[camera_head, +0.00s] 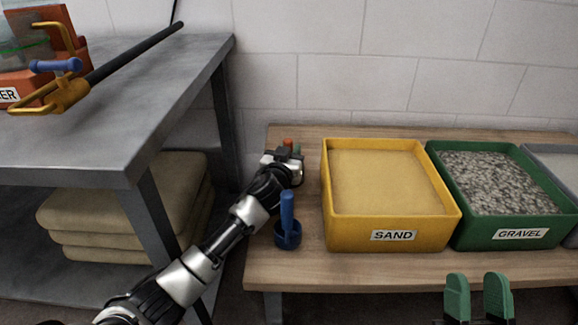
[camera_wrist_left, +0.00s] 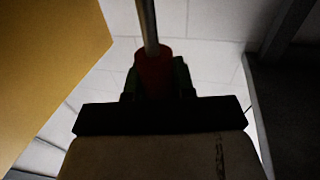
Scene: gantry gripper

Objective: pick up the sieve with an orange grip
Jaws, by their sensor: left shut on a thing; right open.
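The sieve's orange grip (camera_head: 288,142) shows as a small patch at the far left of the wooden bench, just above my left gripper (camera_head: 291,156). In the left wrist view the grip (camera_wrist_left: 154,72) looks dark red and sits between the two fingers of my left gripper (camera_wrist_left: 158,82), which is shut on it. A thin metal rod (camera_wrist_left: 148,25) runs up from the grip. The sieve's basket is hidden, and I cannot tell whether it touches the bench. My right gripper (camera_head: 478,298) is open and empty in front of the bench's front edge.
A blue scoop-like tool (camera_head: 287,235) stands close beside my left forearm. The yellow SAND bin (camera_head: 345,233) is right of the gripper, then the green GRAVEL bin (camera_head: 475,232). A grey metal table (camera_head: 150,100) with tools stands left; a wall is behind.

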